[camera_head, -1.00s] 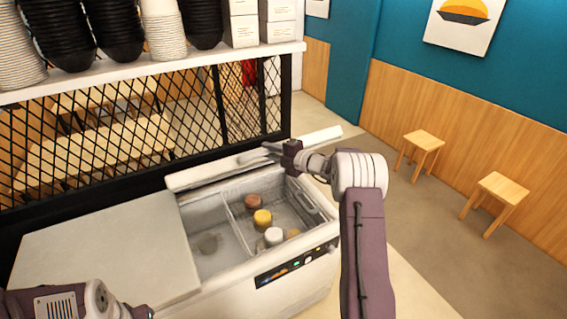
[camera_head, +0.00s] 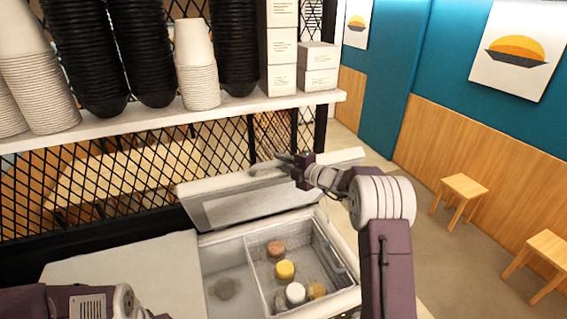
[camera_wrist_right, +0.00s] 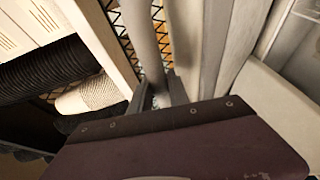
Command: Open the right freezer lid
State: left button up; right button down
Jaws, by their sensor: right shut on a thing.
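The right freezer lid (camera_head: 235,207) is a white panel at the back of the freezer, tilted up with its underside showing. Its grey handle bar (camera_head: 262,168) runs along the raised edge and also shows in the right wrist view (camera_wrist_right: 143,40). My right gripper (camera_head: 286,161) is shut on the handle; in the right wrist view its fingers (camera_wrist_right: 160,90) are either side of the bar. The freezer's right compartment (camera_head: 226,257) lies uncovered. My left arm shows at the bottom left, but its gripper's fingers are out of view.
A wire basket (camera_head: 341,262) in the freezer holds several small round tubs, including a yellow one (camera_head: 285,269). The left lid (camera_head: 120,262) lies flat. A shelf (camera_head: 190,119) with stacked cups and a lattice screen stands behind the raised lid.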

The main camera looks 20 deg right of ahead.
jog(key=shift+f, duration=0.2)
jog(key=c, duration=1.4)
grip_release()
jog(key=shift+o, duration=0.7)
jog(key=shift+w, duration=0.1)
